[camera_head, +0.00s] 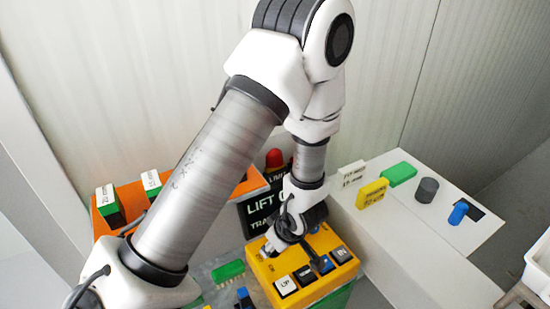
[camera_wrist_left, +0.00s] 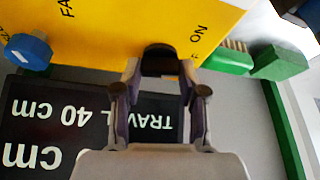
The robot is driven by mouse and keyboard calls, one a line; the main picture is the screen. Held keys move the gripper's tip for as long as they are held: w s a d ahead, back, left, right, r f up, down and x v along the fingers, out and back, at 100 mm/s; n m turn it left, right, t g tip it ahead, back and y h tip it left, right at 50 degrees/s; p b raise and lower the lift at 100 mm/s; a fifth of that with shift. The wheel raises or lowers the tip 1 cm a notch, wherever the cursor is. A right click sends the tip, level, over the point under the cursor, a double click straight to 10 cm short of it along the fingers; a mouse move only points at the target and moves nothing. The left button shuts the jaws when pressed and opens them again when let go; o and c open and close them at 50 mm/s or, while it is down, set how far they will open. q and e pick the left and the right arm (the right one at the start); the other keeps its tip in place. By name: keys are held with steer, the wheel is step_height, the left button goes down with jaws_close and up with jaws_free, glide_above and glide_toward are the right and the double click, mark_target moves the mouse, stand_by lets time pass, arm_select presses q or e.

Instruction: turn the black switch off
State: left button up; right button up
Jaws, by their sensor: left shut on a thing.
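The yellow control box (camera_head: 262,272) stands in the lower middle of the head view. My left gripper (camera_wrist_left: 160,68) reaches down onto it from above. In the left wrist view the black switch (camera_wrist_left: 159,58) sits on the yellow face, between the two fingertips, with the word ON printed to its right. The fingers are shut on the switch from both sides. In the head view the left gripper (camera_head: 283,238) is over the back left of the box, and it hides the switch there. My right gripper is in neither view.
The box carries a white UP button (camera_head: 285,286) and other buttons in front. A blue knob (camera_wrist_left: 28,51) is left of the switch. A dark LIFT sign (camera_head: 262,212) stands behind the box. A white table at right holds a green block (camera_head: 399,174) and grey cylinder (camera_head: 427,189).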

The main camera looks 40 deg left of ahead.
arm_select(q)
steer(key=shift+s+f+m+t+b, duration=0.15)
steer(key=shift+m+t+b, duration=0.35)
steer(key=shift+m, duration=0.7)
steer(key=o, duration=0.9)
steer(key=shift+a, duration=0.1)
steer(key=shift+c, duration=0.2)
steer(key=v, duration=0.7)
steer(key=shift+r, duration=0.4)
